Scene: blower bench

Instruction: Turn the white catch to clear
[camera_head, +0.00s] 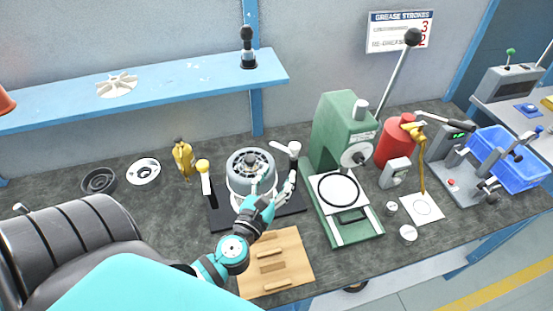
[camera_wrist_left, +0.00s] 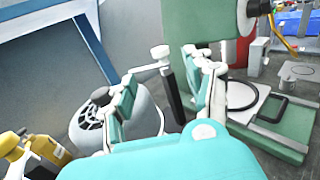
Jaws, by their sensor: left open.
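The white catch (camera_head: 287,147) sits on top of a post at the right of the round grey blower (camera_head: 250,172). Its arm points left, toward the blower's rim. In the left wrist view the white catch (camera_wrist_left: 150,66) shows between and beyond the fingertips, on a dark post (camera_wrist_left: 172,98). My left gripper (camera_head: 273,187) is open, at the front right of the blower and just in front of the catch. I see no contact with the catch. My right gripper is not in view.
A green press (camera_head: 330,130) stands close to the right of the blower. A blue shelf (camera_head: 180,85) runs behind. A red canister (camera_head: 394,142) and blue bin (camera_head: 520,165) are farther right.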

